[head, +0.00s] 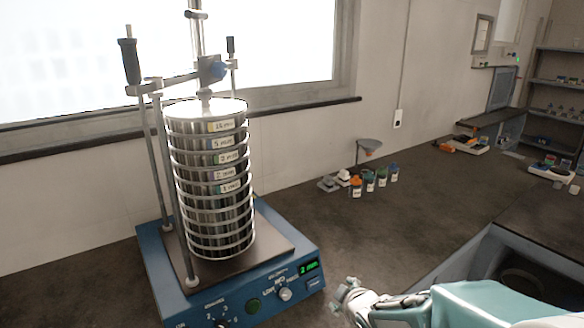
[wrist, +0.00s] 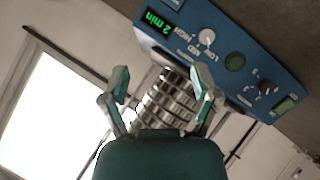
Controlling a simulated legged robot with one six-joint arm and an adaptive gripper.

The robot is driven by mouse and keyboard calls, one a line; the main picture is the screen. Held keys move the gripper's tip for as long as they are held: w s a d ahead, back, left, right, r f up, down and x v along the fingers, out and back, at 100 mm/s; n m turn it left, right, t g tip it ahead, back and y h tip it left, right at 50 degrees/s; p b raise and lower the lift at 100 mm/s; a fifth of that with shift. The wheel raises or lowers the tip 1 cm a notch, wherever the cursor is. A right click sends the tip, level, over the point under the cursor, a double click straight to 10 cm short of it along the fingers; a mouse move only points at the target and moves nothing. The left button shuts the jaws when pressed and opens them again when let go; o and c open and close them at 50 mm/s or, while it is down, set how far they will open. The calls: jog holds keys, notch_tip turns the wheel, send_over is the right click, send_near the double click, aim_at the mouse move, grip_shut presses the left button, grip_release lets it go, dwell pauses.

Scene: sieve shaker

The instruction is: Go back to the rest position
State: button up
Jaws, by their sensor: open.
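My gripper (head: 346,292) is at the bottom of the head view, to the right of the blue shaker base (head: 160,268) and apart from it. The wrist view shows my gripper (wrist: 161,88) with its two fingers spread and nothing between them. The sieve shaker stands on the dark bench with a tall stack of metal sieves (head: 215,185) clamped under its crossbar. Its green display (head: 308,267) reads 2 min. In the wrist view the shaker base (wrist: 225,50) appears upside down, with the sieve stack (wrist: 168,100) behind the fingers.
Several small jars with coloured lids (head: 369,181) stand mid-bench near a funnel on a stand (head: 368,147). Trays with coloured items (head: 468,146) lie further back at right. A shelf (head: 560,82) stands at far right. The bench (head: 330,225) between shaker and jars is clear.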

jog(key=s+d+r+m+g, duration=0.1)
jog(key=s+r+m, duration=0.2)
jog(key=s, duration=0.4)
jog(key=s+d+r+m+g+h, duration=0.1)
jog(key=s+r+m, duration=0.3)
jog(key=s, duration=0.4)
jog(key=s+d+r+m+g+h, duration=0.1)
jog(key=s+d+r+m+g, duration=0.1)
jog(key=s, duration=0.6)
jog(key=shift+r+m+g, duration=0.6)
jog(key=shift+r+m, duration=0.1)
jog(key=shift+m, duration=0.5)
